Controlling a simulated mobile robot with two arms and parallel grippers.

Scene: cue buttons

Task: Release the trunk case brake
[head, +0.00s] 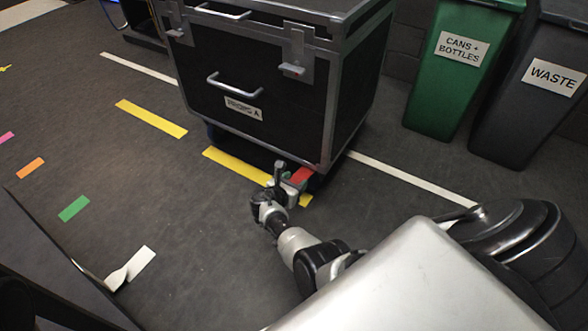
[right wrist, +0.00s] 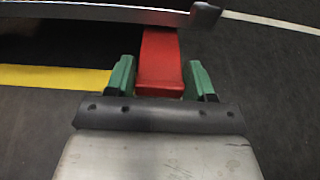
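The trunk case (head: 262,85) is a large black box with grey metal edges, handles and latches, standing upright on the floor. A red brake pedal (head: 300,174) sticks out low at its near right corner. In the right wrist view the red pedal (right wrist: 161,62) juts out from under the case's lower edge. My right gripper (head: 284,177) is low at that corner. Its green fingers (right wrist: 161,80) stand on either side of the pedal, with narrow gaps beside it, so it looks open around it. My left gripper is not in view.
A green cans and bottles bin (head: 455,85) and a dark waste bin (head: 535,95) stand right of the case. Yellow floor tape (head: 235,165) runs by the case's front. A dark panel edge (head: 50,260) lies at lower left.

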